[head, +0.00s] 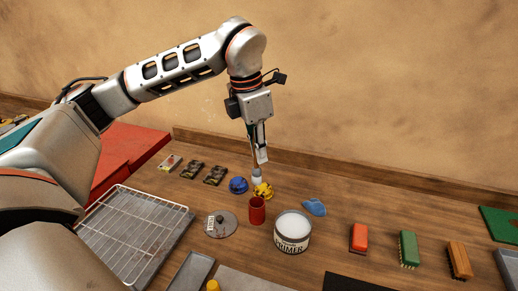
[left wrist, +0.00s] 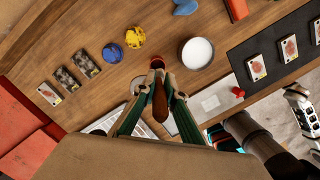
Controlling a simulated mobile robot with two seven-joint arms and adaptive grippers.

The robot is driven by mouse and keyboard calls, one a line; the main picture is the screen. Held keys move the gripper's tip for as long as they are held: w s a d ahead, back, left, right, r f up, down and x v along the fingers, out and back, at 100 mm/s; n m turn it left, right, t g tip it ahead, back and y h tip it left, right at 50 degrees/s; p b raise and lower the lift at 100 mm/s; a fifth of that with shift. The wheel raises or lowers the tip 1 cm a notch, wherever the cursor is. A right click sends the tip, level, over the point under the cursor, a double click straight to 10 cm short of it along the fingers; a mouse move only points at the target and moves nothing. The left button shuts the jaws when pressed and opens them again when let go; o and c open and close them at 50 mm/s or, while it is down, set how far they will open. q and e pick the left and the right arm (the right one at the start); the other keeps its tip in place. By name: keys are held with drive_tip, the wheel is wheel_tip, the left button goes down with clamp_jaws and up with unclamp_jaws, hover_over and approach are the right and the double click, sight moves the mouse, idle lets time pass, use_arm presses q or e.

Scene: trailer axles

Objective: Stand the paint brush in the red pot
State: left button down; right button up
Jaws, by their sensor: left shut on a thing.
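The paint brush (head: 257,174) hangs from my left gripper (head: 261,157), with its pale end down. In the left wrist view my left gripper (left wrist: 160,97) is shut on its brown handle (left wrist: 160,104). The red pot (head: 257,210) stands upright on the wooden bench. In the head view the brush's lower end is above the pot in the picture, with a gap between. In the left wrist view the pot (left wrist: 157,63) shows just beyond the handle, partly hidden by brush and fingers.
A primer tin (head: 292,232) stands right of the pot. A grey disc (head: 220,224) lies to its left. Yellow (head: 263,190) and blue (head: 238,185) objects sit close behind. A wire rack (head: 135,230) lies at left; brushes (head: 409,249) lie at right.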

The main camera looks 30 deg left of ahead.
sight(259, 184)
use_arm(q)
drive_tip(key=shift+f, duration=2.5)
drive_tip(key=shift+f+b, duration=0.35)
drive_tip(key=shift+f, duration=0.3)
drive_tip(key=shift+f+b, duration=0.35)
drive_tip(key=shift+f, duration=0.25)
drive_tip(key=shift+f+b, duration=0.3)
drive_tip(key=shift+f, duration=0.3)
drive_tip(key=shift+f+b, duration=0.3)
drive_tip(key=shift+f, duration=0.7)
drive_tip(key=shift+f+b, duration=0.25)
drive_tip(key=shift+b, duration=0.1)
use_arm(e)
drive_tip(key=shift+w+a+t+y, duration=0.2)
drive_tip(key=shift+w+a, duration=0.15)
drive_tip(key=shift+a, duration=0.25)
drive_tip(key=shift+w+a+t+y, duration=0.1)
drive_tip(key=shift+w+a+y, duration=0.15)
drive_tip(key=shift+a, duration=0.3)
